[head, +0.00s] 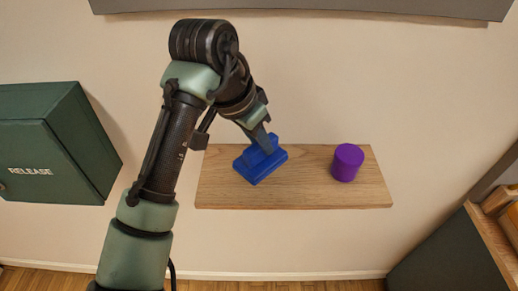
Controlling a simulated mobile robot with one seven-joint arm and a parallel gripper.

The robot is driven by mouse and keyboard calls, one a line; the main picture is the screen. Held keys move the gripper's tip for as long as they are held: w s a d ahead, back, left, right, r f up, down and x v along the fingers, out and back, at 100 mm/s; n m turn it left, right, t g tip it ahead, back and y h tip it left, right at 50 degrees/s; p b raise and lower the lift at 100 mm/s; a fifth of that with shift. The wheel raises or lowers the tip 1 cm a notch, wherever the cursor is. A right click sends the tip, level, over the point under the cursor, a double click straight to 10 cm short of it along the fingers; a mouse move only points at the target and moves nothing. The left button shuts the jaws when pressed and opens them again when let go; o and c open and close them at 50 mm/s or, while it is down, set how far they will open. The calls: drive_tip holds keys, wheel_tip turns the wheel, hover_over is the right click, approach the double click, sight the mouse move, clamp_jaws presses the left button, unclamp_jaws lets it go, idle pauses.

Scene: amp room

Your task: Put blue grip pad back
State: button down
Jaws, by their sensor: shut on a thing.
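The blue grip pad (261,165) is at the left part of a wooden shelf (300,190). It has a flat, wide base and a narrower raised part on top. My gripper (264,140) comes down from above and is shut on the raised part. The fingertips are partly hidden by the arm and the pad. The pad's base looks to be at the shelf surface, but I cannot tell whether it touches the wood or is just above it.
A purple cylinder (347,162) stands on the shelf's right part, apart from the pad. A green box marked RELEASE (50,145) is on the wall at left. A dark cabinet (450,255) stands at lower right. Bare wood lies between pad and cylinder.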

sight(256, 147)
drive_tip(key=shift+f, duration=1.55)
drive_tip(key=c, duration=0.7)
unclamp_jaws()
drive_tip(key=shift+f, duration=0.1)
drive_tip(key=shift+o, duration=0.2)
